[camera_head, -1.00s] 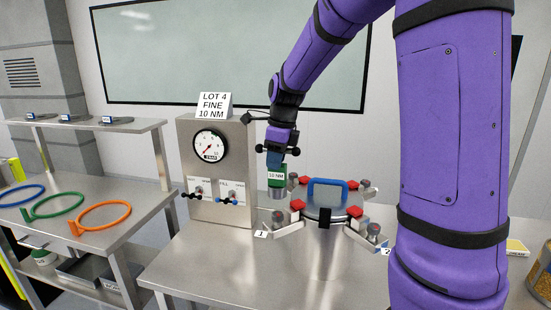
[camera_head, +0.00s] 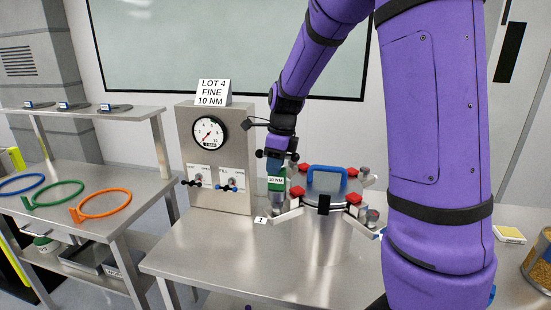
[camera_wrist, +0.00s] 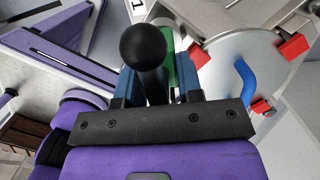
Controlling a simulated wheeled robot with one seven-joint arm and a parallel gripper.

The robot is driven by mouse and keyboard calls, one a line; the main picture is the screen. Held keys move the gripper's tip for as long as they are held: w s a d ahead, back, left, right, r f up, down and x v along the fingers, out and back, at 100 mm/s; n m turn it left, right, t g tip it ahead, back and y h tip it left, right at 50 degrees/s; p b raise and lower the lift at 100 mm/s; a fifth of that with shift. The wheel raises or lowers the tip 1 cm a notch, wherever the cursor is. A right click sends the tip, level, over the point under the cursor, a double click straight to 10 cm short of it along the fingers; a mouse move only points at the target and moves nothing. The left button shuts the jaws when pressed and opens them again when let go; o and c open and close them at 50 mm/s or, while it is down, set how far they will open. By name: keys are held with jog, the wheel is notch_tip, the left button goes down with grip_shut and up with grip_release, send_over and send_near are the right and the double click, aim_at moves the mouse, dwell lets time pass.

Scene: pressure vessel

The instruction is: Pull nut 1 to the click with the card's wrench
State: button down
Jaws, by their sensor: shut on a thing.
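My gripper (camera_head: 277,160) is shut on an upright wrench (camera_head: 277,184) with a green band reading 10 NM; its green part also shows in the wrist view (camera_wrist: 169,44). The wrench's grey lower end stands over the front left arm of the pressure vessel (camera_head: 324,240), beside label 1 (camera_head: 260,220). Nut 1 is hidden by the wrench end, so I cannot tell how fully it is seated. The card (camera_head: 213,92) on the gauge panel reads LOT 4, FINE, 10 NM.
The vessel lid has a blue handle (camera_head: 327,180) and several red blocks, close right of the wrench. The gauge panel (camera_head: 215,150) with two valves stands to the left. A side table holds blue, green and orange rings (camera_head: 104,204). The front left bench is clear.

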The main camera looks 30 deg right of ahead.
jog(key=shift+f, duration=1.35)
jog(key=m, duration=0.3)
jog(key=m+h, duration=0.1)
jog(key=m, duration=0.3)
jog(key=shift+w+d+t, duration=0.1)
jog(key=shift+d+t, duration=0.05)
jog(key=shift+t, duration=0.15)
jog(key=shift+r, duration=3.45)
